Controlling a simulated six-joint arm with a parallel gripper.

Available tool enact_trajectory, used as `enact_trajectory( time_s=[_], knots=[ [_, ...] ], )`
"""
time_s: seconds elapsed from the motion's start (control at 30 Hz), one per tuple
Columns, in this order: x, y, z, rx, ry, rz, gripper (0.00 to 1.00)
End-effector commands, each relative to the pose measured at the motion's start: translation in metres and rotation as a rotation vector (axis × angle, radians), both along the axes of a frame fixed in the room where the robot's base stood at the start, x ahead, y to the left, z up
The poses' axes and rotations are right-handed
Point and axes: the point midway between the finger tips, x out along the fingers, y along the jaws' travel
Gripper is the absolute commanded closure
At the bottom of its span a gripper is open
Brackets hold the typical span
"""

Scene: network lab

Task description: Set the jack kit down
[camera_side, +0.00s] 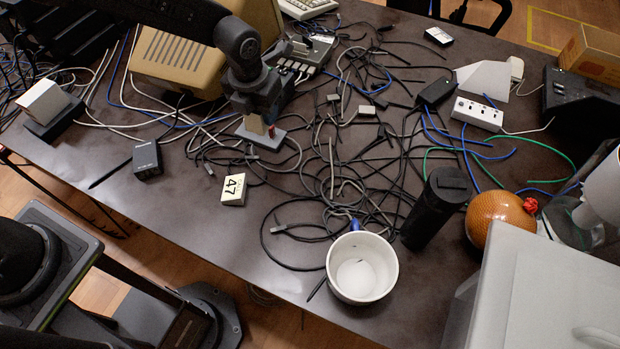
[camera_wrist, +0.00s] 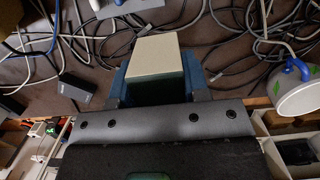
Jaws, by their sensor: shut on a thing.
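My gripper (camera_side: 258,112) is shut on a small cream box with a green side, which I take as the jack kit (camera_wrist: 158,56). In the wrist view the box sits between the two blue fingers (camera_wrist: 160,82).
A block marked 47 (camera_side: 233,189) and a black adapter (camera_side: 147,160) lie toward the front left. Tangled cables (camera_side: 330,150) cover the middle. A white pot (camera_side: 335,268) and a black tumbler (camera_side: 437,207) stand to the right. Bare tabletop (camera_side: 190,210) shows near the front edge.

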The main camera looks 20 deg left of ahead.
Motion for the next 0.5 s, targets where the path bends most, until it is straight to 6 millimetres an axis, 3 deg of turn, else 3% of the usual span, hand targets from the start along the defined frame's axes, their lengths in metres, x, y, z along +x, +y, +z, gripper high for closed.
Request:
enact_trajectory(
  time_s=[0.17, 0.5],
  knots=[
    [-0.001, -0.007, -0.018, 0.0, 0.001, 0.0, 0.84],
    [-0.007, -0.076, -0.061, 0.0, 0.002, -0.003, 0.84]
  ],
)
